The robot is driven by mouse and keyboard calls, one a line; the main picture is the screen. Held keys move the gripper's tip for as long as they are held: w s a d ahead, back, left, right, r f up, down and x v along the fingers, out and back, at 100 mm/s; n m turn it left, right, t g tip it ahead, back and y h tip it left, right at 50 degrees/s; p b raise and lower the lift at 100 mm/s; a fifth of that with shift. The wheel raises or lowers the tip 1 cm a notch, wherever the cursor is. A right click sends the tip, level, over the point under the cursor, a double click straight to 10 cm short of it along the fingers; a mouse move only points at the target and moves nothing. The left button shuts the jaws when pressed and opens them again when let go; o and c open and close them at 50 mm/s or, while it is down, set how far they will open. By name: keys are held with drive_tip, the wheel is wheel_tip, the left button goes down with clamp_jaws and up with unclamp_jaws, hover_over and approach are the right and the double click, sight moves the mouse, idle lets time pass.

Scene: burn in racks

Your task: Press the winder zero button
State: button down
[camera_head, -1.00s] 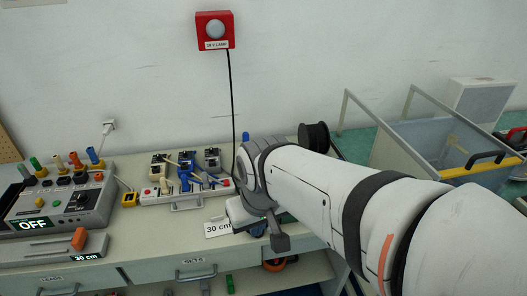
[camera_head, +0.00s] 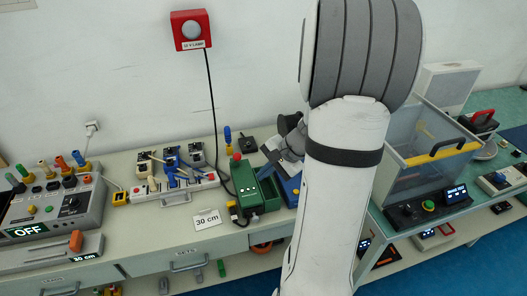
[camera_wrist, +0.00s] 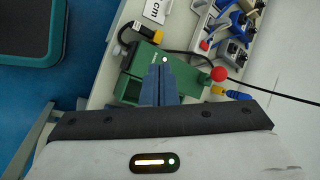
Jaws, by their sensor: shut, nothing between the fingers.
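My gripper (camera_wrist: 158,72) shows in the wrist view as two blue-grey fingers, shut together and empty. Their tips overlap a green box (camera_wrist: 180,78) with a red knob (camera_wrist: 218,74); I cannot tell whether they touch it. In the head view the green box (camera_head: 245,190) stands on the bench beside a blue device (camera_head: 288,188) that my arm partly covers. A small pale round spot (camera_wrist: 193,60) shows on or near the green box. I cannot make out a button marked as winder zero. My fingertips are not clear in the head view.
A clear-walled bin (camera_head: 430,150) stands right of my arm. A black cable hangs from the red lamp box (camera_head: 190,30).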

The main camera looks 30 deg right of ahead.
drive_tip(key=d+f+m+t+h+p, duration=0.1)
drive_tip(key=d+f+m+t+p, duration=0.1)
drive_tip(key=d+m, duration=0.5)
drive_tip(key=d+f+t, duration=0.1)
drive_tip(key=d+f, duration=0.1)
drive_tip(key=d, duration=0.4)
drive_tip(key=shift+d+m+t, duration=0.3)
drive_tip(key=shift+d+t, duration=0.1)
drive_tip(key=shift+f, duration=0.2)
wheel_tip(320, 180, down, 7)
drive_tip(key=b, duration=0.4)
drive_tip(key=shift+f, duration=0.1)
drive_tip(key=shift+f+b, duration=0.7)
drive_tip(key=shift+b, duration=0.15)
drive_tip(key=shift+f+b, duration=0.35)
drive_tip(key=shift+b, duration=0.35)
